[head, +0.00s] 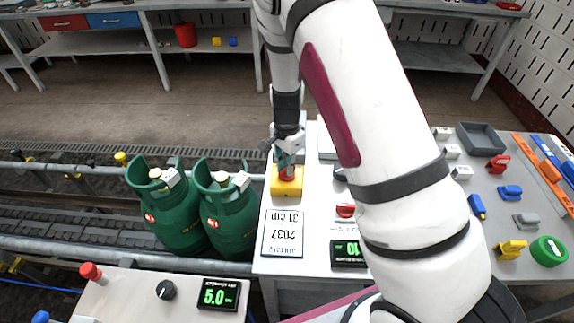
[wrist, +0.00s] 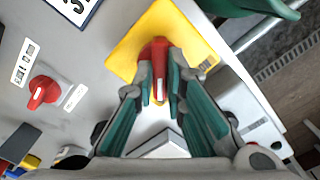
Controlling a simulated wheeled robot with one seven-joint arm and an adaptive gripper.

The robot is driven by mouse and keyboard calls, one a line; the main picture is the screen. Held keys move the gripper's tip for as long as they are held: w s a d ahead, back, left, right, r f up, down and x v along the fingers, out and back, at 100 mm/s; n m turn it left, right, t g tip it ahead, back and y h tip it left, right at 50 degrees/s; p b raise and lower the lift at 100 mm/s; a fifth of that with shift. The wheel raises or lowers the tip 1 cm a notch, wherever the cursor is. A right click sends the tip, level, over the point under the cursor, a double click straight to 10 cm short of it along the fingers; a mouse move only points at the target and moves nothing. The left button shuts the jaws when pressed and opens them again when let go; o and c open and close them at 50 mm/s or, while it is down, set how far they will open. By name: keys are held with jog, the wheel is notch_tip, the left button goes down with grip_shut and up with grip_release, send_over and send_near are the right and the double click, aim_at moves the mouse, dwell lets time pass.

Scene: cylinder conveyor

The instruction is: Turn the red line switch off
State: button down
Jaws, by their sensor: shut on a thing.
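The red switch handle (wrist: 155,52) rises from a square yellow plate (wrist: 180,35) on the light grey tabletop. My gripper (wrist: 160,92) is shut on this handle, with one green-padded finger along each side of it. In the head view my gripper (head: 287,158) points down onto the red handle (head: 287,174) above the yellow plate (head: 285,190), at the left part of the table. The fingers and wrist hide part of the handle there. Some marking by the switch is too small to read.
A smaller red knob (wrist: 42,92) sits beside the switch; it also shows in the head view (head: 345,210). Green gas cylinders (head: 228,215) stand on the conveyor at left. A sign (head: 283,233) lies in front. Loose coloured parts and a grey tray (head: 480,139) are at right.

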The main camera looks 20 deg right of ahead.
jog(key=c, duration=1.6)
grip_release()
jog(key=shift+c, duration=0.2)
jog(key=shift+r, duration=0.1)
notch_tip(320, 180, up, 12)
